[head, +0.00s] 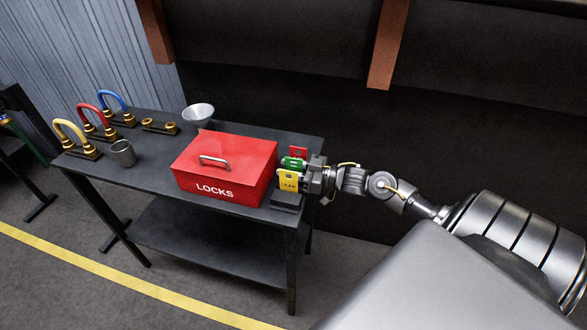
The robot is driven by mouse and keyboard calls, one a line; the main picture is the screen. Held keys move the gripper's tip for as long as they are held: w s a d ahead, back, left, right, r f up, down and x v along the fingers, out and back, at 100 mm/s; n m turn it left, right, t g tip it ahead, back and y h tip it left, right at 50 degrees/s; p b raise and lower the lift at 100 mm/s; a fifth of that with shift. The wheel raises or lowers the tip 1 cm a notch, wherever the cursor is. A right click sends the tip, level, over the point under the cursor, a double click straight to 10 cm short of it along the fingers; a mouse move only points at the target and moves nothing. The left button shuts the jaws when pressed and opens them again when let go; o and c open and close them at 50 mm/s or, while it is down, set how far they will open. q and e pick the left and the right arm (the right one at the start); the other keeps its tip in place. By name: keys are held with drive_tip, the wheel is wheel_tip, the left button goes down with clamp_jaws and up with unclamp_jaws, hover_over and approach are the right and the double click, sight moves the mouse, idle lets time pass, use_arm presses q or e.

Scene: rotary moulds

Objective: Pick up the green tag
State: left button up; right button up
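The green tag (292,163) stands upright between a red tag (298,152) behind it and a yellow tag (288,182) in front. They sit at the right end of the table, by a dark holder (286,203). My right gripper (307,172) comes in from the right, level with the tags and right beside the green one. Its fingers are small and partly hidden, so I cannot tell whether they touch or close on the green tag. The yellow tag covers the green tag's lower part. My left gripper is out of view.
A red box marked LOCKS (225,168) stands just left of the tags. The dark table (150,178) has a lower shelf.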

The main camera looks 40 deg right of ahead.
drive_tip(key=shift+w+a, duration=0.15)
clamp_jaws()
wheel_tip(320, 180, up, 10)
drive_tip(key=shift+b, duration=0.3)
idle(0.4)
drive_tip(key=shift+r, duration=0.1)
